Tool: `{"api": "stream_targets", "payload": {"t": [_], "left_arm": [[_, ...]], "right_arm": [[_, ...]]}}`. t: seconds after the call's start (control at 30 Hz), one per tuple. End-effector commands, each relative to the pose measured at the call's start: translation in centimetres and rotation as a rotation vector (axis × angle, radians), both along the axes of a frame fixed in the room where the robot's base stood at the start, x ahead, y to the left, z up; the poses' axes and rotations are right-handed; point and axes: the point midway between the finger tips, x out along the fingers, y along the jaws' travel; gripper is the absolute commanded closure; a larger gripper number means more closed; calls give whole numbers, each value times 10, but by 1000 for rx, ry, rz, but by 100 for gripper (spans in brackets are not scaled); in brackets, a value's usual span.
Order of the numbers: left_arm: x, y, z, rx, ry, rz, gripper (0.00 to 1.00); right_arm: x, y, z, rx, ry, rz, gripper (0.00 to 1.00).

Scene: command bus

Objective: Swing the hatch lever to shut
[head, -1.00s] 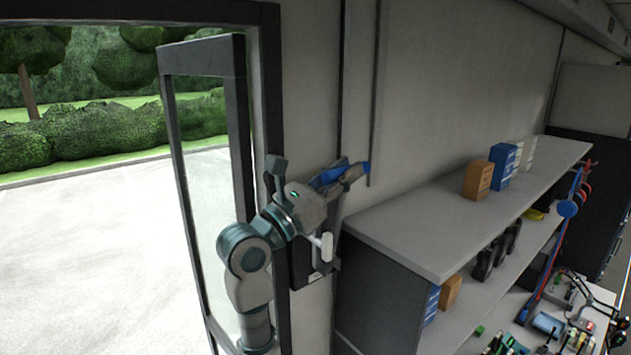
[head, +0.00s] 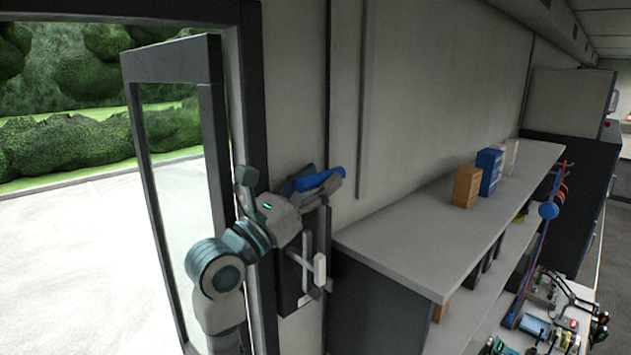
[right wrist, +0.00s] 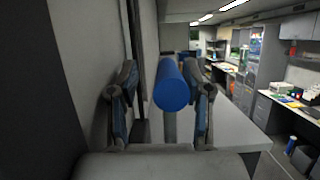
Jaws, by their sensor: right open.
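The hatch lever shows as a blue round grip (head: 320,180) by the wall, just right of the open door. In the right wrist view the grip (right wrist: 172,86) is seen nearly end-on, between the two fingers. My right gripper (head: 322,183) is open, with a finger on either side of the blue grip; its fingers (right wrist: 165,98) also show in the right wrist view, with a gap visible at least on the left. I cannot tell whether the right finger touches it. Most of the lever's arm is hidden. My left gripper is out of view.
A dark wall panel with a white handle (head: 320,268) sits below my right gripper. The glazed door (head: 130,110) stands open at left, close to my arm. A grey shelf unit (head: 400,240) with orange and blue boxes (head: 488,172) is at right.

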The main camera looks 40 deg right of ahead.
Motion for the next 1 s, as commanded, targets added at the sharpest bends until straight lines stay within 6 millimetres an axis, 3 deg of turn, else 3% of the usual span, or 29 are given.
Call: {"api": "stream_targets", "payload": {"t": [0.57,1.0], "left_arm": [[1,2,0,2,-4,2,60],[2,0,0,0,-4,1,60]], "right_arm": [[-3,11,1,-8,-4,-1,47],[-8,91,-35,-7,-3,1,47]]}}
